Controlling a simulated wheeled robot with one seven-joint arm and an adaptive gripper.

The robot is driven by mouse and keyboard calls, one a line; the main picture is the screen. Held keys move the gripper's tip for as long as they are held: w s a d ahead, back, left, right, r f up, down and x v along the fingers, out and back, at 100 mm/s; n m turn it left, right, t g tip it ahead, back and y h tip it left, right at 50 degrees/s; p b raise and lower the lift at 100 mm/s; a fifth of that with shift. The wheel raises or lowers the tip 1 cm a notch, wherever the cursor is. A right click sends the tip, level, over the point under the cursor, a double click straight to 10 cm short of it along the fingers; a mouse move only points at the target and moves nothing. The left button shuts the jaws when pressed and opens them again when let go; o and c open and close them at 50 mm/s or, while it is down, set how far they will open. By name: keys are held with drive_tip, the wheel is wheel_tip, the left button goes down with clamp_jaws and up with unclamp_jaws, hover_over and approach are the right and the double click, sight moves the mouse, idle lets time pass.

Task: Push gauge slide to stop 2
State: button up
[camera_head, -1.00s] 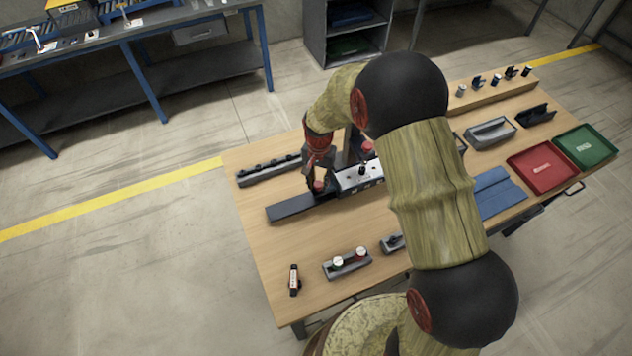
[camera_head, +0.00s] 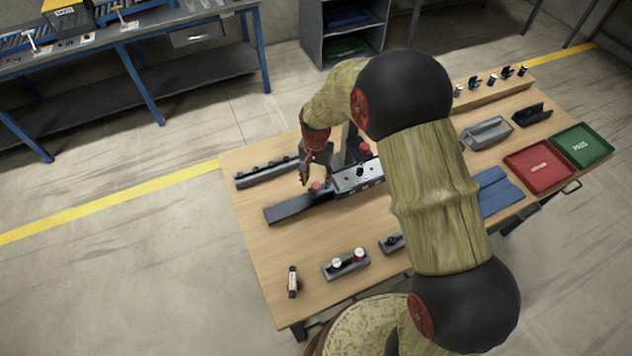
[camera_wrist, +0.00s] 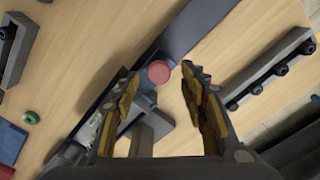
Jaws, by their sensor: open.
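The gauge (camera_head: 357,179) is a pale-topped block with a dark marked front, joined to a long dark rail (camera_head: 288,209) running to the left. A red round knob (camera_head: 316,187) sits where the rail meets the block, and it also shows in the wrist view (camera_wrist: 158,72). My gripper (camera_head: 313,177) is open just above and behind this knob. In the wrist view my gripper (camera_wrist: 156,80) has its fingers spread, with the knob seen between them, nearer the left fingertip. I cannot tell any contact. The stop markings are too small to read.
A grey bar with several dark pegs (camera_head: 268,172) lies behind the rail.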

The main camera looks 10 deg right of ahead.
wheel_tip(320, 180, up, 10)
idle(0.4)
drive_tip(key=shift+n, duration=0.3)
drive_tip(key=s+d+r+n+t+b, duration=0.2)
drive_tip(key=s+b, duration=0.2)
drive_tip(key=s, duration=0.5)
drive_tip(key=s+d+r+n+t+b, duration=0.1)
drive_tip(key=s+d+r+n+b, duration=0.1)
drive_tip(key=s+b, duration=0.3)
drive_tip(key=s+d+r+n+t+b, duration=0.1)
drive_tip(key=s+d+r+t+b, duration=0.1)
drive_tip(key=s, duration=1.1)
wheel_tip(320, 180, up, 2)
drive_tip(key=d+b, duration=0.1)
drive_tip(key=b, duration=0.1)
drive_tip(key=shift+s+d+r+n+t+b, duration=0.15)
drive_tip(key=shift+d+r+n+t+b, duration=0.15)
drive_tip(key=shift+d+n+b, duration=0.1)
